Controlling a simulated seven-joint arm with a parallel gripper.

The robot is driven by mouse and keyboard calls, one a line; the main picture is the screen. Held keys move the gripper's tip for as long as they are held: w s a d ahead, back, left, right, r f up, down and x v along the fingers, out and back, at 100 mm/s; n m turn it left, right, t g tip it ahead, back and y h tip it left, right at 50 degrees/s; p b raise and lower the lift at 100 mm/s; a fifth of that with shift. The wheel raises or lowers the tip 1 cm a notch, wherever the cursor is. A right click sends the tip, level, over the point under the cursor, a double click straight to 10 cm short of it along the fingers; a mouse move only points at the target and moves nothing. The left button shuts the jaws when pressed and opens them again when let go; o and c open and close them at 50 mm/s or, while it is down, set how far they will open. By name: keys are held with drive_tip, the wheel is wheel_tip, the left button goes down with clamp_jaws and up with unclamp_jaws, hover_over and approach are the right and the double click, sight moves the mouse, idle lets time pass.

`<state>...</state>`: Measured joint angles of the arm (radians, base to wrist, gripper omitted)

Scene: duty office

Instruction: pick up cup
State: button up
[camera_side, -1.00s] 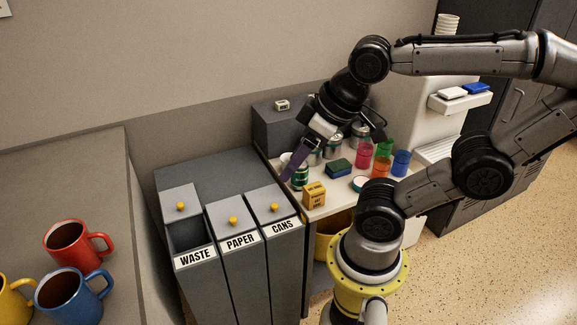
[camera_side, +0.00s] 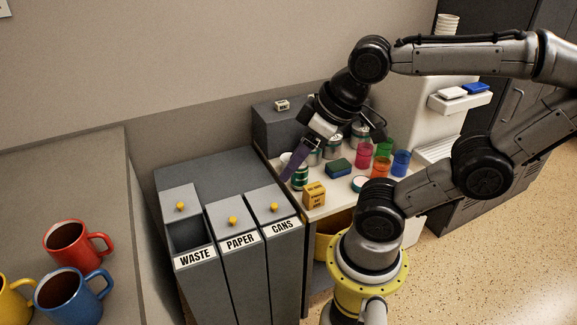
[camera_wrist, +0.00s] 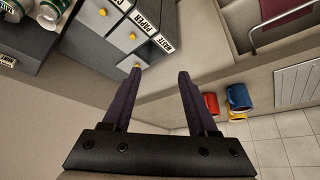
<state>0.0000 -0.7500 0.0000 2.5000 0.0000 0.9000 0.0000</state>
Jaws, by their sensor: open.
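Several coloured cups stand on the white table: a pink cup (camera_side: 363,155), a green cup (camera_side: 384,147), an orange cup (camera_side: 380,168) and a blue cup (camera_side: 401,163). On the counter at left are a red mug (camera_side: 68,262), a blue mug (camera_side: 66,298) and a yellow mug (camera_side: 12,300), cut off by the edge. The red mug (camera_wrist: 211,104) and blue mug (camera_wrist: 238,96) also show in the wrist view, beyond the fingers. My gripper (camera_wrist: 159,73) is open, with nothing between its purple fingers. In the side view it hangs above the table's back left.
Cans (camera_side: 300,175), a sponge (camera_side: 339,168) and a yellow box (camera_side: 314,194) crowd the table (camera_side: 330,208). Grey bins (camera_side: 240,262) labelled waste, paper and cans stand between table and counter (camera_side: 95,190). A white-cup stack (camera_side: 448,24) stands at top right.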

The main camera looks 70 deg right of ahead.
drive_tip(key=o, duration=0.7)
drive_tip(key=shift+c, duration=0.2)
